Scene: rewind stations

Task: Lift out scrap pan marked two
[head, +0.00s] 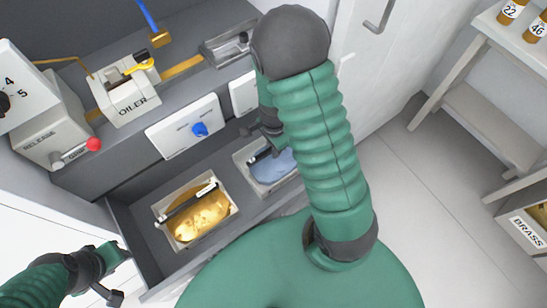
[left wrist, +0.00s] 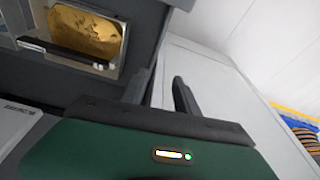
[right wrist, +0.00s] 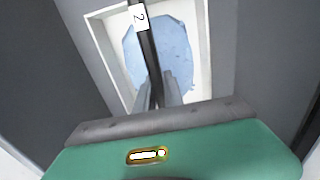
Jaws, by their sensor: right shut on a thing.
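The scrap pan marked two (right wrist: 208,60) is a pale rectangular pan with bluish scrap in it and a dark bar handle across it. A label reading 2 is on the handle (right wrist: 148,50). In the head view the pan (head: 246,168) sits in the right part of the open drawer, partly hidden by my right arm. My right gripper (right wrist: 155,92) is shut on the handle; it also shows in the head view (head: 258,142). My left gripper (left wrist: 163,92) is open and empty, left of the drawer in the head view (head: 122,272).
A second pan (head: 234,207) with golden scrap sits in the left part of the open drawer (head: 148,262). Above are the oiler (head: 130,103), a release box with a red knob (head: 93,144) and a panel with a blue knob (head: 200,129). A shelf (head: 470,95) stands right; floor between is clear.

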